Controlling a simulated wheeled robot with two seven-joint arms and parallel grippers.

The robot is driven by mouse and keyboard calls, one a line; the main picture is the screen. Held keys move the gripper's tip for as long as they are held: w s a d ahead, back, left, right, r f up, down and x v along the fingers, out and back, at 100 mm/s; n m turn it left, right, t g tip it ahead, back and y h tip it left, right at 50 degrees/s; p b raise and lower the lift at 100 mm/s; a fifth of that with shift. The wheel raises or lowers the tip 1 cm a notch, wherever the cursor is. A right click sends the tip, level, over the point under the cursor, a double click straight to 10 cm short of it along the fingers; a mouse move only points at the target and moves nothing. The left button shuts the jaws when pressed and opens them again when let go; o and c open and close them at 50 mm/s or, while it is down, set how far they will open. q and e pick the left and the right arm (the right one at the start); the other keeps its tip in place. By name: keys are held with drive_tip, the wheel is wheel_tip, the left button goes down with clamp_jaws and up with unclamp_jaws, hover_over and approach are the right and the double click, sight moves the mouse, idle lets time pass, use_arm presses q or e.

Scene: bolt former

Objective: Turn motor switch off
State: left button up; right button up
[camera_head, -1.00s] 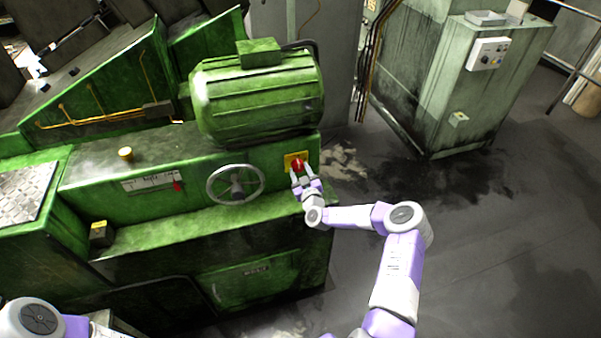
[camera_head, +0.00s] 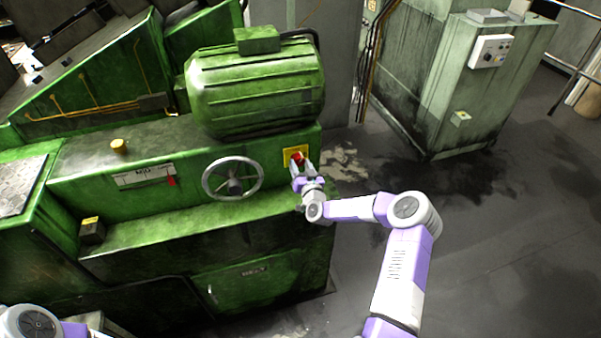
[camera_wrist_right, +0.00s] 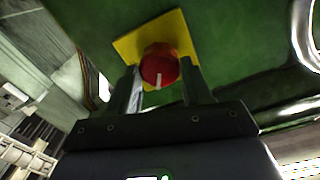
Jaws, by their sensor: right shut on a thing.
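The motor switch is a red rotary knob (camera_head: 297,158) on a yellow square plate (camera_head: 287,155), on the green machine's front below the motor. In the right wrist view the red knob (camera_wrist_right: 159,66) shows a white mark pointing down in the picture, in front of the yellow plate (camera_wrist_right: 128,48). My right gripper (camera_head: 302,169) is at the knob, and its fingers (camera_wrist_right: 165,83) are on both sides of it, shut on it. My left gripper is out of view; only part of my left arm shows at the bottom left.
A green motor (camera_head: 255,90) sits above the switch. A handwheel (camera_head: 232,180) is left of it, and a small red lever (camera_head: 171,181) is further left. A grey-green cabinet (camera_head: 465,110) stands at the right, with open floor before it.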

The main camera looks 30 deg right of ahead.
drive_tip(key=m+b, duration=0.6)
drive_tip(key=shift+f+m, duration=0.25)
drive_tip(key=shift+m, duration=0.05)
drive_tip(key=m+b, duration=0.2)
drive_tip(key=m, duration=0.1)
drive_tip(key=shift+b, duration=0.4)
drive_tip(key=shift+r+m+b, duration=0.1)
drive_tip(key=shift+m+b, duration=0.8)
drive_tip(key=shift+m, duration=0.4)
drive_tip(key=o, duration=1)
drive_tip(key=shift+o, duration=0.2)
drive_tip(key=shift+s+r, duration=0.1)
drive_tip(key=v, duration=0.7)
drive_tip(key=shift+s, duration=0.2)
